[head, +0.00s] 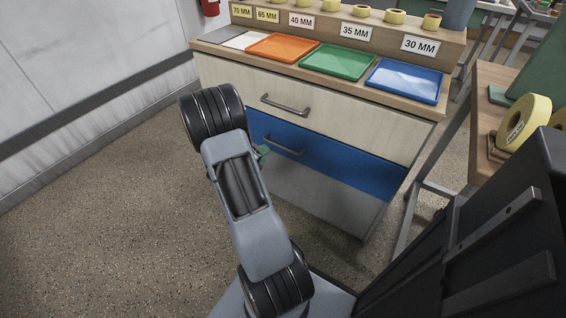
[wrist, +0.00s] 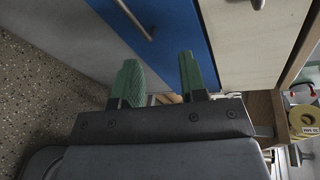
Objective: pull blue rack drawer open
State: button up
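The blue drawer (head: 335,160) is the middle front of a wooden cabinet, and its face looks flush with the cabinet. Its grey bar handle (head: 284,146) is partly visible to the right of my arm. In the wrist view the blue drawer front (wrist: 178,32) runs diagonally, and its handle (wrist: 134,19) lies beyond the fingertips, toward the left finger. My gripper (wrist: 158,60) is open, with two green fingers apart and nothing visible between them. In the head view only a bit of green gripper (head: 262,150) shows beside my arm, left of the handle.
Above is a cream drawer (head: 340,118) with its own handle (head: 286,104). Orange (head: 283,47), green (head: 338,61) and blue (head: 405,80) trays sit on top. A side table (head: 484,120) with tape rolls stands right. Speckled floor (head: 110,220) is free at left.

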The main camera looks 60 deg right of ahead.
aim_at(283, 147)
jog(key=d+f+n+t+b, duration=0.2)
jog(key=d+f+n, duration=0.1)
jog(key=f+n, duration=0.3)
jog(key=shift+m+h, duration=0.3)
jog(key=shift+m, duration=0.3)
jog(key=b+x, duration=0.1)
jog(key=x, duration=0.3)
jog(key=b+x, duration=0.1)
jog(key=x, duration=0.3)
jog(key=b+x, duration=0.2)
jog(key=x, duration=0.2)
jog(key=shift+w+d+f, duration=0.15)
jog(key=shift+d+f, duration=0.2)
jog(key=shift+f, duration=0.1)
jog(key=shift+c, duration=0.3)
grip_shut()
